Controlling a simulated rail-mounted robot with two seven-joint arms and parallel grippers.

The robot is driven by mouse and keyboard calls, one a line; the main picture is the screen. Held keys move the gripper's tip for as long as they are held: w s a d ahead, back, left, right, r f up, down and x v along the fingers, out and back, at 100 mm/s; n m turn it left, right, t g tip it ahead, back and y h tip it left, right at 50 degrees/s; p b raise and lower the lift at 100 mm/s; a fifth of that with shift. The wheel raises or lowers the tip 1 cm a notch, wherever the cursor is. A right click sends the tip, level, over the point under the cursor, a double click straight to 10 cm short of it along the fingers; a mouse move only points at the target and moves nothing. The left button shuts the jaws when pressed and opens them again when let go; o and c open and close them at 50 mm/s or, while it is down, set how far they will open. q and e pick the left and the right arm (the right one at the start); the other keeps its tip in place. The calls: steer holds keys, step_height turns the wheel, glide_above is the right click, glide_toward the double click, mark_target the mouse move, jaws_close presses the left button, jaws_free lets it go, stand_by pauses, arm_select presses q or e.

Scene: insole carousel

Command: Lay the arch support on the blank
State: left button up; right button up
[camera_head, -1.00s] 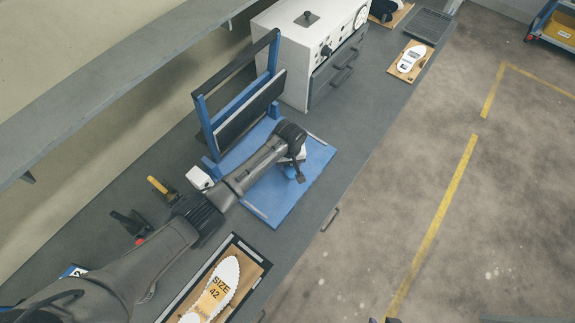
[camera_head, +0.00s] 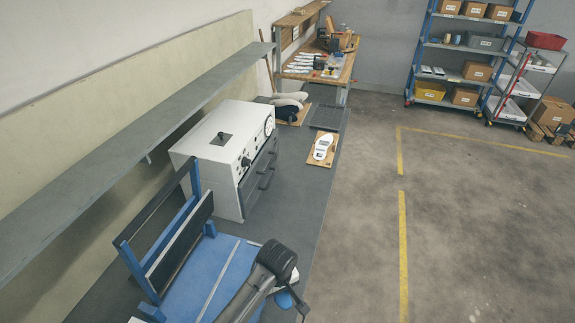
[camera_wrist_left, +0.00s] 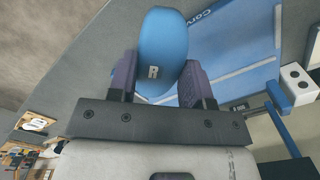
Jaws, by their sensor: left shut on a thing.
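My left gripper (camera_wrist_left: 158,75) is shut on a rounded blue arch support (camera_wrist_left: 162,42) marked "R". In the head view the gripper (camera_head: 292,294) is low in the picture, over the near edge of the grey bench, and a bit of the blue arch support (camera_head: 284,300) shows under it. A white sole-shaped piece (camera_head: 323,146), seemingly the blank, lies on a tan board (camera_head: 315,162) farther along the bench, well apart from the gripper. My right gripper is not in view.
A blue mat (camera_head: 188,296) with a blue-framed stand (camera_head: 165,238) is left of my left arm. A white machine with drawers (camera_head: 208,172) stands beyond it. A shelf (camera_head: 120,125) runs along the wall.

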arm_select(q)
steer(key=s+d+r+m, duration=0.3)
steer(key=s+d+r, duration=0.1)
steer(key=s+r, duration=0.15)
steer(key=s+a+r+m, duration=0.4)
steer(key=a+r, duration=0.7)
steer(key=a, duration=0.2)
steer(key=w+a+r+n, duration=0.1)
steer(key=w+a+r, duration=0.4)
steer(key=a+r, duration=0.3)
steer(key=s+r+p, duration=0.9)
steer(key=r+p, duration=0.3)
steer(key=p, duration=0.4)
steer(key=shift+d+r, duration=0.25)
steer(key=shift+r, duration=0.1)
steer(key=shift+a, duration=0.1)
